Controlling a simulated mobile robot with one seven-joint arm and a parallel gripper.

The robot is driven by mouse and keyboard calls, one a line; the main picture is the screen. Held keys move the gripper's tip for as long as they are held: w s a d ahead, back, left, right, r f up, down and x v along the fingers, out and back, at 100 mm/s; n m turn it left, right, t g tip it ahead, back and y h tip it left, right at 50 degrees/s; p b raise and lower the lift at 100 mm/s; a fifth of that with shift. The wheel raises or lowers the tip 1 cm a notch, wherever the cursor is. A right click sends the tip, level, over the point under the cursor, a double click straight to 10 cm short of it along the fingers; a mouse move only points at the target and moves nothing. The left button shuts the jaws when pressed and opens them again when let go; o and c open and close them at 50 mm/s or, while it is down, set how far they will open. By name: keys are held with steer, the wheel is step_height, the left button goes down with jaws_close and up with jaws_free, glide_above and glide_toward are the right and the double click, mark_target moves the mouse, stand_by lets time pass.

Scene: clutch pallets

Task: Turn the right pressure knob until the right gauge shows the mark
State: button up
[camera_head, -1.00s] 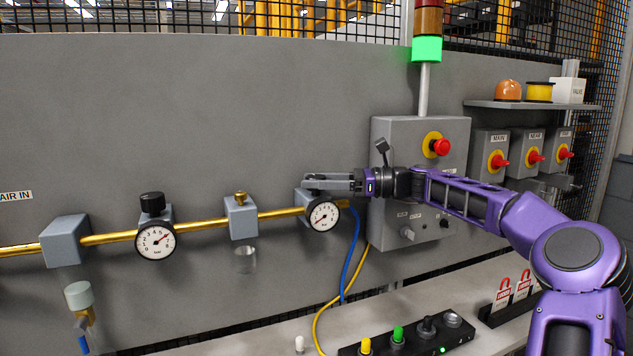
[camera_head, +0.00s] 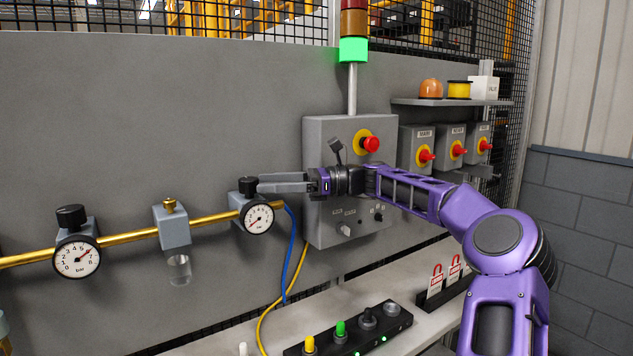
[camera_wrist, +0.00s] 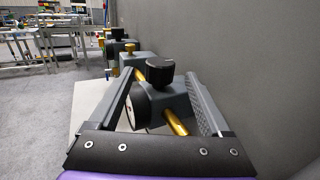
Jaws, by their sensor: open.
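The right pressure knob (camera_head: 249,186) is black and ribbed and sits on top of a grey regulator block. The right gauge (camera_head: 258,218) is a round white dial below it; its needle and any mark are too small to read surely. My gripper (camera_head: 259,184) reaches in from the right, with its fingertips beside the knob. In the wrist view the knob (camera_wrist: 159,72) stands between the tips of the two spread fingers, with a gap on both sides.
A brass pipe (camera_head: 213,218) runs along the wall to a second knob (camera_head: 71,216) and gauge (camera_head: 78,258) at left. A grey control box (camera_head: 350,235) with a red button (camera_head: 371,144) stands behind my wrist. A blue hose (camera_head: 290,262) hangs below.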

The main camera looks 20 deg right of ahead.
steer(key=v, duration=1.2)
steer(key=shift+d, duration=0.3)
steer(key=shift+s, duration=0.1)
